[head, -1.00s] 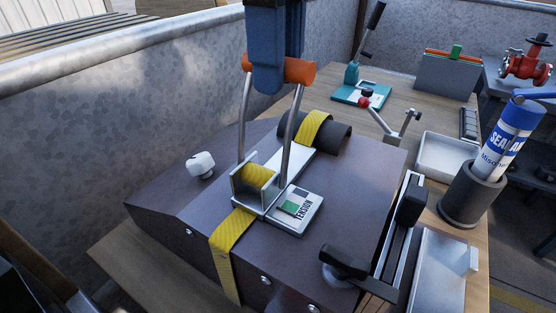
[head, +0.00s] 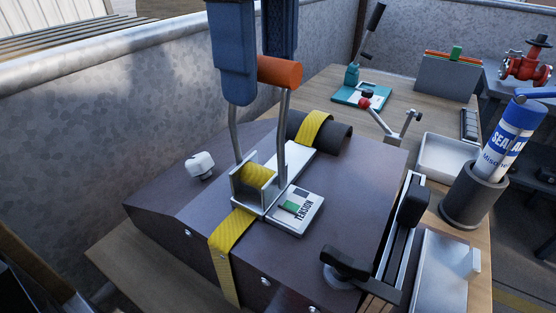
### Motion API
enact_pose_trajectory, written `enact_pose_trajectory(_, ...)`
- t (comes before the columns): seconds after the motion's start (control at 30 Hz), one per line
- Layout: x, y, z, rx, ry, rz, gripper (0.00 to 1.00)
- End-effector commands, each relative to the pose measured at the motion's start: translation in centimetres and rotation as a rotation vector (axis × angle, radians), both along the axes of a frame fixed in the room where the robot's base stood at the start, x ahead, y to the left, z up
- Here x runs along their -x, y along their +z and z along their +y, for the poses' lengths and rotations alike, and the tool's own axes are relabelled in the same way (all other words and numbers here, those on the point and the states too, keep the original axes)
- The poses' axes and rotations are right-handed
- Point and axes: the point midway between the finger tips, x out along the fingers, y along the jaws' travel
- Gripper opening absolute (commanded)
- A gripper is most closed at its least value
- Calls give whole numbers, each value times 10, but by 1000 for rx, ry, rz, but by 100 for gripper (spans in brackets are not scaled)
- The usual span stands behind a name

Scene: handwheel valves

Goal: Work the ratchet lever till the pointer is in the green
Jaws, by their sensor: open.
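The ratchet lever has an orange grip (head: 281,72) on two bent metal legs, rising from a metal ratchet body (head: 262,192) on a dark sloping housing. A yellow strap (head: 232,236) runs through the ratchet. My gripper (head: 258,76) is at the grip with its blue fingers apart, one in front and one behind. The front finger hides the grip's left end; I cannot tell whether either finger touches it. The tension gauge (head: 298,211) lies right of the ratchet and shows a green patch beside a dark one. Its pointer is too small to make out.
A white knob (head: 200,165) sits left of the ratchet, and a black-handled clamp (head: 345,262) at the front right. A sealant tube (head: 508,140) stands in a dark cup (head: 473,195). A metal wall (head: 90,130) runs behind on the left.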

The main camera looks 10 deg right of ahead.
Motion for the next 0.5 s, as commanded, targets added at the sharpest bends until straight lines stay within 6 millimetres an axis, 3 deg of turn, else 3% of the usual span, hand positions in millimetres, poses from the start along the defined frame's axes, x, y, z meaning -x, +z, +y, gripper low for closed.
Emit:
enact_pose_trajectory(0.23,0,7,0,0,-1,-1,51)
enact_pose_trajectory(0.5,-1,31,0,0,-2,-1,51)
